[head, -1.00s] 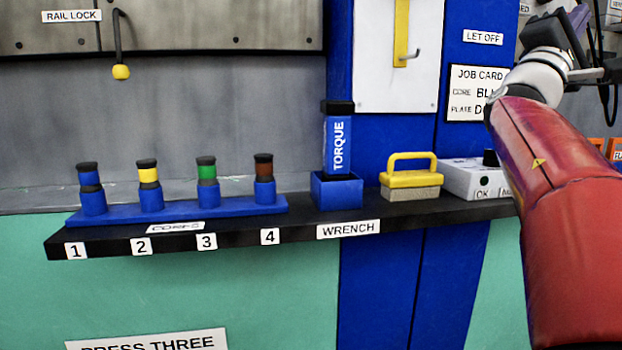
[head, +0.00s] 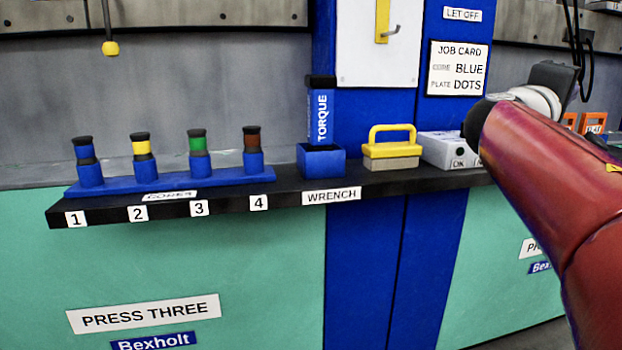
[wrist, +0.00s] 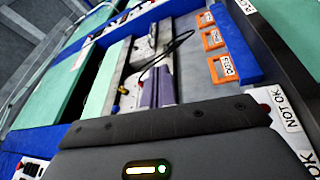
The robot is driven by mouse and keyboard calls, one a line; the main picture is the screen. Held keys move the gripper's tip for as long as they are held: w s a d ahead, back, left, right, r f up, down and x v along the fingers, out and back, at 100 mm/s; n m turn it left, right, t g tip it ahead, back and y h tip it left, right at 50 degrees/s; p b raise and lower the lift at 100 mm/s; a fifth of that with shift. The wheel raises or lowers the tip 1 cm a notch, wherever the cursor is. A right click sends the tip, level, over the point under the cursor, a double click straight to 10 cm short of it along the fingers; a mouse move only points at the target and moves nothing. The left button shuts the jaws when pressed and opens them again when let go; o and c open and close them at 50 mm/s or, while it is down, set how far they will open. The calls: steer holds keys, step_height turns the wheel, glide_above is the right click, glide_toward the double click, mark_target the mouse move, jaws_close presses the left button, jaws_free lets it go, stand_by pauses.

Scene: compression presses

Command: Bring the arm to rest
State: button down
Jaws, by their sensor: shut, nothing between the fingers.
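My arm, a red link with a white wrist, reaches in from the right of the head view, its elbow end low at the right edge. In that view only a dark part of the hand shows behind the white wrist, and the fingers are hidden. In the wrist view my gripper (wrist: 157,90) shows beyond the dark hand housing, its two grey-purple fingers together with nothing between them. It is apart from the shelf items.
A black shelf (head: 400,183) carries a blue rack with several cores (head: 198,143), the torque wrench (head: 320,115) in its blue holder, a yellow-handled block (head: 391,148) and a white button box (head: 446,150). Orange bins (head: 593,123) stand behind my wrist. A job card (head: 458,68) reads BLUE, DOTS.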

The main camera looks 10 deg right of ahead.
steer(key=s+a+f+y, duration=0.1)
steer(key=a+f+y, duration=0.25)
steer(key=f, duration=0.35)
steer(key=s+a+f+m+y, duration=0.1)
steer(key=a+f+y, duration=0.25)
steer(key=f, duration=0.35)
steer(key=s+a+f+y, duration=0.1)
steer(key=a+f+y, duration=0.1)
steer(key=a+f, duration=0.35)
steer(key=s+a+f+g+y, duration=0.1)
steer(key=s+a+f+y, duration=0.25)
steer(key=a+f, duration=0.35)
steer(key=s+a+f+m+y, duration=0.1)
steer(key=s+a+f+y, duration=0.25)
steer(key=a+f, duration=0.3)
steer(key=s+a+f+g+y, duration=0.1)
steer(key=s+a+f+y, duration=0.25)
steer(key=a+f, duration=0.35)
step_height(320, 180, up, 14)
steer(key=p, duration=1.3)
steer(key=shift+d+f+h+p, duration=0.15)
steer(key=shift+d+h+p, duration=0.15)
steer(key=shift+d+h, duration=0.15)
steer(key=shift+w, duration=0.15)
